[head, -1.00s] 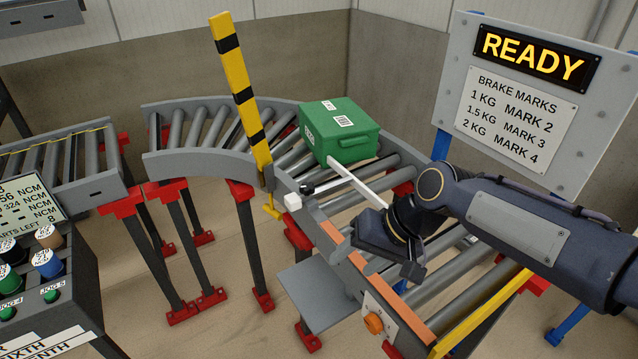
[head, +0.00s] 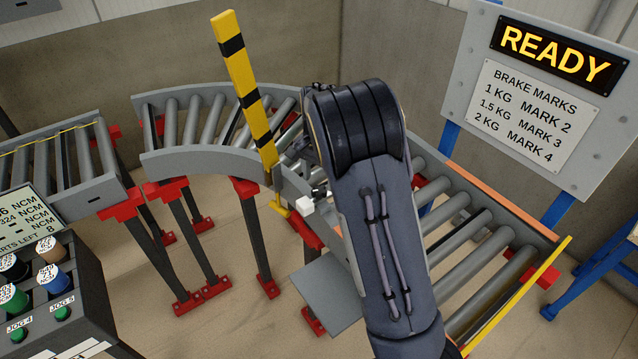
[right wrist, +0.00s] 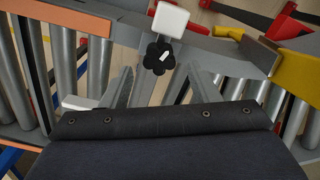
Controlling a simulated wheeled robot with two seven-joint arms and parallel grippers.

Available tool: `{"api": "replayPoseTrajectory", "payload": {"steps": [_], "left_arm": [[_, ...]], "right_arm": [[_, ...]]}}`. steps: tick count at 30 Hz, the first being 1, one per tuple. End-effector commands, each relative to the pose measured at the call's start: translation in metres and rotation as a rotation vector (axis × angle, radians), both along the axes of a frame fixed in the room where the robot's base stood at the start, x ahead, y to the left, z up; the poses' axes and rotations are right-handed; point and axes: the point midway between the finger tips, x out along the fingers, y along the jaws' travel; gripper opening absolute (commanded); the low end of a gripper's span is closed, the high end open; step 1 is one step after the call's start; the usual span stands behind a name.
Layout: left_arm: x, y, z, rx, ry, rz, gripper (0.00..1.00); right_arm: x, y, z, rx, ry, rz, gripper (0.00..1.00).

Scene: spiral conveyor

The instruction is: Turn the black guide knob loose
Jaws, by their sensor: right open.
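The black guide knob (right wrist: 158,55) is a dark lobed knob with a pale mark, on the grey conveyor side rail beside a white block (right wrist: 170,20). My right gripper (right wrist: 159,70) is open, with one finger on each side of the knob and a gap to each; I cannot tell whether it is level with the knob. In the head view my right arm covers most of the gripper, and the white block (head: 306,205) shows just left of the arm. A white bar (right wrist: 80,102) shows partly behind a finger. My left gripper is not in view.
A yellow-black striped post (head: 243,90) stands close to the left of my right wrist. The curved roller conveyor (head: 200,160) runs behind it. A READY sign (head: 557,55) stands at right. A control box (head: 75,300) with knobs is at lower left.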

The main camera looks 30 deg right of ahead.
Motion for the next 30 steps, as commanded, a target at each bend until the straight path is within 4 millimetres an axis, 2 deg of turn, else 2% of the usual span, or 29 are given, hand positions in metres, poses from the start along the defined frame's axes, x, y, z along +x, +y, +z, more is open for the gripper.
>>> {"api": "replayPoseTrajectory", "payload": {"steps": [3,7,17,27,30], "left_arm": [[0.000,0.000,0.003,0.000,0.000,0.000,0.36],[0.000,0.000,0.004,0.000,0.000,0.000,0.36],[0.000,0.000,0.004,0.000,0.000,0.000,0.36],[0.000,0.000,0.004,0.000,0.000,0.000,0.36],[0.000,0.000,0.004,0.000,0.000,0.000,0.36]], "right_arm": [[-0.001,0.000,-0.018,0.001,0.003,-0.001,0.55],[0.000,0.000,-0.029,0.001,0.000,0.000,0.55],[0.000,0.000,-0.034,0.002,-0.001,0.001,0.55],[0.000,0.000,-0.033,0.002,-0.002,0.001,0.11],[0.000,0.000,-0.033,0.002,-0.002,0.003,0.11]]}}
